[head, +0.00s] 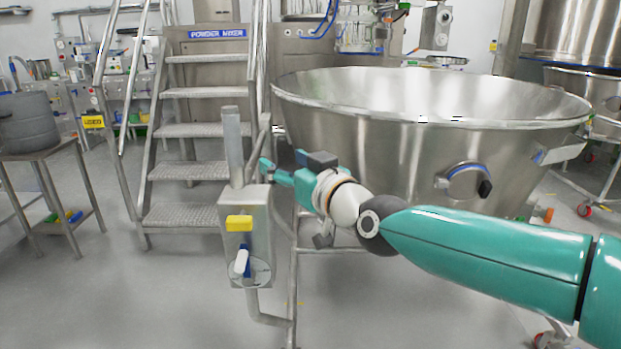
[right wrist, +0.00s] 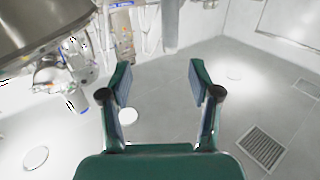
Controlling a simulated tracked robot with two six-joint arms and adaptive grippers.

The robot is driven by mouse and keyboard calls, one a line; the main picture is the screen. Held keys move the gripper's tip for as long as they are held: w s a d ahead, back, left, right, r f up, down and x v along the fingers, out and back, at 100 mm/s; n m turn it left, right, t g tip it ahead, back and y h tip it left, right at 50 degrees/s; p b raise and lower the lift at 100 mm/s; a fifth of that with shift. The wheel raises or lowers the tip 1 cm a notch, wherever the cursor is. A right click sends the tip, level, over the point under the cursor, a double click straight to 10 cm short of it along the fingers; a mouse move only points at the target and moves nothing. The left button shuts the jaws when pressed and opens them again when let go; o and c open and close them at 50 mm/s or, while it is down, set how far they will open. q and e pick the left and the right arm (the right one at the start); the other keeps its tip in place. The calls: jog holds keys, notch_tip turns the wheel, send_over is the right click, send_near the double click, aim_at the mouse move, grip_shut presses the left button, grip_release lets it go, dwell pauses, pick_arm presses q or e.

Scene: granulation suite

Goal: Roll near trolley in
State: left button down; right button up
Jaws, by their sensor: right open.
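The near trolley carries a large steel bowl (head: 400,140) with a wide rim, in the middle and right of the head view. Steel frame tubes show under it, and a caster (head: 550,338) shows at the bottom right. My right gripper (head: 280,164) is in front of the bowl's left side, beside a grey box with an upright tube. In the right wrist view the right gripper (right wrist: 160,82) is open, with nothing between its fingers. Part of a bowl (right wrist: 45,22) shows there at the upper left. My right arm hides part of the trolley's lower frame. My left gripper is not in view.
The grey box (head: 249,215) has a yellow part and a white-and-blue lever. Metal stairs (head: 185,170) stand behind it, under a "POWDER MIXER" sign (head: 217,34). A small table (head: 45,155) with a drum stands left. The floor (head: 130,300) at front left is clear.

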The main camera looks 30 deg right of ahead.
jog(key=s, duration=0.9)
jog(key=shift+s+d, duration=0.15)
jog(key=shift+d, duration=0.2)
jog(key=shift+f, duration=0.1)
